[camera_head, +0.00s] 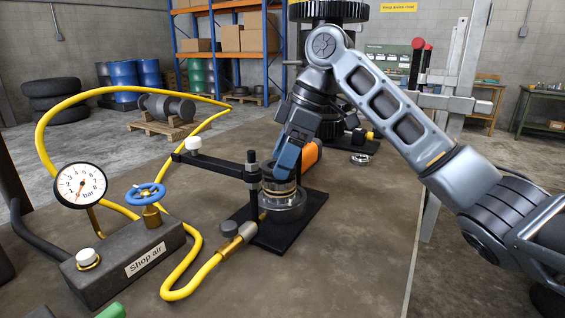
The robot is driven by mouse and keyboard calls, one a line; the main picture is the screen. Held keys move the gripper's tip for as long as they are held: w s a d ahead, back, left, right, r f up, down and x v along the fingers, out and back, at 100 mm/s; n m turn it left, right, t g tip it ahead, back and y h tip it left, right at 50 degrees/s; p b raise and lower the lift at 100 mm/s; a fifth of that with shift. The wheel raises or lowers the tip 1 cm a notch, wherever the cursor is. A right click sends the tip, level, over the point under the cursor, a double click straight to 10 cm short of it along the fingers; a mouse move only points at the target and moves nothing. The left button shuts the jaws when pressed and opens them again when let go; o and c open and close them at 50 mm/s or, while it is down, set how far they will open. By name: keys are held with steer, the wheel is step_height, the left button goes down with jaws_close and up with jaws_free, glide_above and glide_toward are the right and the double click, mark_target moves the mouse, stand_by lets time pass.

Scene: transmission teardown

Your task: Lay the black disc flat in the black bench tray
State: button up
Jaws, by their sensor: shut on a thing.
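My gripper (284,174) points down over a round metal drum (285,204) on a black fixture plate (290,230). Its jaws are shut on a part at the drum's top. That part is mostly hidden by the jaws, and I cannot tell whether it is the black disc. Dark and brass-coloured rings show at the drum's top, just under the jaws. I cannot pick out the black disc for certain elsewhere, nor make out the black bench tray.
A black clamp arm (225,162) reaches across to the fixture post beside my gripper. A yellow air hose (178,292), gauge (81,185) and shop air block (125,250) stand at left. An orange object (312,156) is close behind my gripper. The bench's right front is clear.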

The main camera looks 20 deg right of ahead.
steer(key=s+d+r, duration=0.2)
steer(key=d+r, duration=0.8)
steer(key=d, duration=0.1)
steer(key=shift+s+d, duration=0.2)
steer(key=shift+s, duration=0.1)
